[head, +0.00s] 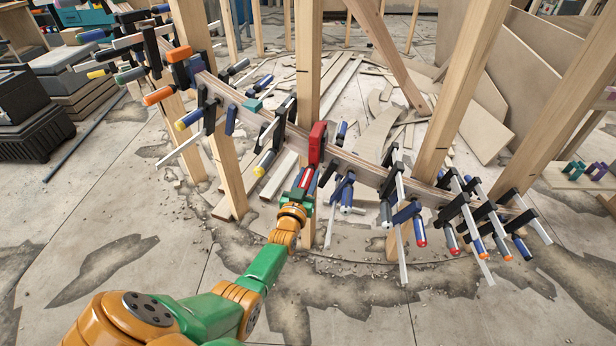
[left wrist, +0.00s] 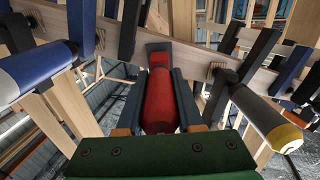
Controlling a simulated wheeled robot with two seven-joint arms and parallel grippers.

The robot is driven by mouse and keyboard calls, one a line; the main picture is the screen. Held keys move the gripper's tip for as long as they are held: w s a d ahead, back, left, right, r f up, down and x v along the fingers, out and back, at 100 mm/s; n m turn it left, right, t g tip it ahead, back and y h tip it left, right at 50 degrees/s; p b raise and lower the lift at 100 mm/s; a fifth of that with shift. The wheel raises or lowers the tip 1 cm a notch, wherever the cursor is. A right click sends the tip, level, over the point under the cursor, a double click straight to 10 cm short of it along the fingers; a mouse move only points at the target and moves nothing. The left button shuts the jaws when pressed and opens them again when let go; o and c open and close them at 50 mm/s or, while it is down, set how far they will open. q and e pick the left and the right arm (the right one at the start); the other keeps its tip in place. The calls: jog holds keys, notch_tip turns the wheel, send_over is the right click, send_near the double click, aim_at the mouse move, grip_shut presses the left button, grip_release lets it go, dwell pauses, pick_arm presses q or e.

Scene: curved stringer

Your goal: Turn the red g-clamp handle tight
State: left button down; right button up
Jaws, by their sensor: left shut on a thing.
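The red g-clamp (head: 317,143) sits on the curved wooden stringer (head: 352,166), near the middle post. Its red handle (head: 305,178) points down towards my left arm. My left gripper (head: 301,187) is at the handle, with its fingers on either side of it. In the left wrist view the red handle (left wrist: 160,100) lies lengthwise between the two dark fingers of my left gripper (left wrist: 160,92), which is shut on it. The clamp's dark red body (left wrist: 159,53) shows beyond, against the stringer. My right gripper is in neither view.
Clamps with blue handles crowd both sides, such as a blue one (head: 347,195) and, in the left wrist view, a blue handle (left wrist: 35,72) and a grey one (left wrist: 265,120). Wooden posts (head: 306,60) rise around the stringer. Loose boards (head: 385,130) lie behind.

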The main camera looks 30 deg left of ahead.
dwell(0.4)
pick_arm(q)
jog(key=c, duration=0.5)
grip_release()
jog(key=shift+c, duration=0.2)
jog(key=shift+s+d, duration=0.1)
jog(key=shift+s, duration=0.05)
jog(key=p+v, duration=0.3)
jog(key=v, duration=0.3)
jog(key=shift+s, duration=0.35)
jog(key=shift+d, duration=0.1)
